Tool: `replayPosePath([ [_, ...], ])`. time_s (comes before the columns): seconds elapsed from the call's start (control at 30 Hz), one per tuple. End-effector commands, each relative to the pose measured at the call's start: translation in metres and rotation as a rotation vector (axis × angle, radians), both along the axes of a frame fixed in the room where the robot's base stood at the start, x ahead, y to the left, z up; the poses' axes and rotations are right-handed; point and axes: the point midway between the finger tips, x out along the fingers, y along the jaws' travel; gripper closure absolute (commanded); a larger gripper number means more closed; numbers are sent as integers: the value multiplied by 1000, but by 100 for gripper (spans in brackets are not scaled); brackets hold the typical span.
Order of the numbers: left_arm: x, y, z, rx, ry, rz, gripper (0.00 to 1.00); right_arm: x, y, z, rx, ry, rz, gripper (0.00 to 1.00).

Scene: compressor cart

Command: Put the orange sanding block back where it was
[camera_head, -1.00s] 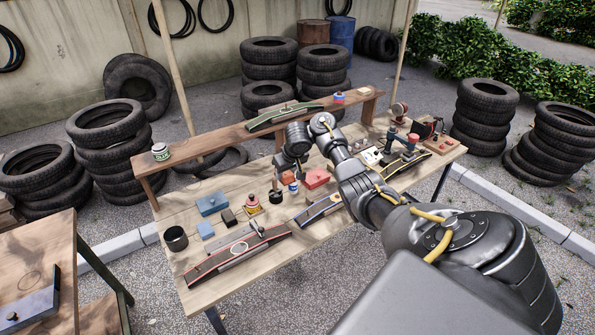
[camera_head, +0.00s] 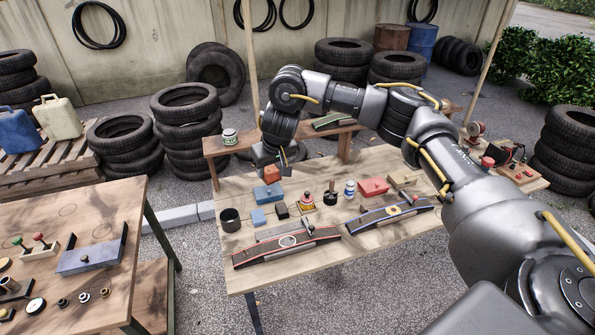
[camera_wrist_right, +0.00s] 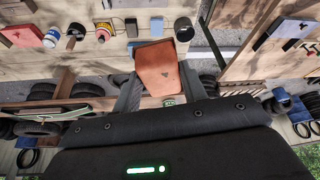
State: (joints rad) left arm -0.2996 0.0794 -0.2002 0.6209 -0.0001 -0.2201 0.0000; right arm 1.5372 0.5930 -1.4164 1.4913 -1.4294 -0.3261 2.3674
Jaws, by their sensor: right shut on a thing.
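The orange sanding block (camera_head: 271,173) is held in my right gripper (camera_head: 268,162), above the back left part of the wooden workbench (camera_head: 330,232). In the right wrist view the block (camera_wrist_right: 168,68) sits between the two dark fingers of the right gripper (camera_wrist_right: 168,88), which is shut on it. A larger blue block (camera_head: 267,194) lies on the bench just below and in front of it. No marked place for the orange block is clear to me. My left gripper is not in view.
Close by stand a small blue block (camera_head: 258,217), a black block (camera_head: 282,211), a dark cup (camera_head: 230,220) and a red block (camera_head: 373,187). A raised shelf (camera_head: 215,147) with a green can (camera_head: 230,136) is behind. A second table (camera_head: 100,200) is at left.

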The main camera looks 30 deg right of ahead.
Motion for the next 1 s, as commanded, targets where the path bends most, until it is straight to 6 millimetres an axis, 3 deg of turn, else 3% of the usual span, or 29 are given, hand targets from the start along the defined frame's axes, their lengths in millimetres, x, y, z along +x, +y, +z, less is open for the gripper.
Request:
replayPosePath([
  [0.03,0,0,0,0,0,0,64,-6,19,11,-2,-4,80,76],
  [0.2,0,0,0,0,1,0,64,-44,71,28,-2,0,364,76],
  [0.33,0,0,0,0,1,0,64,-82,89,27,-3,1,545,76],
  [0.47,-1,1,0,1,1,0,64,-116,87,19,-8,-3,678,76],
  [0.67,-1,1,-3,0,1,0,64,-170,61,-2,-12,-2,830,76],
  [0.77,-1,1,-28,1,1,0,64,-193,47,-35,-5,1,877,76],
  [1.0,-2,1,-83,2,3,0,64,-202,43,-92,-2,-1,898,76],
])
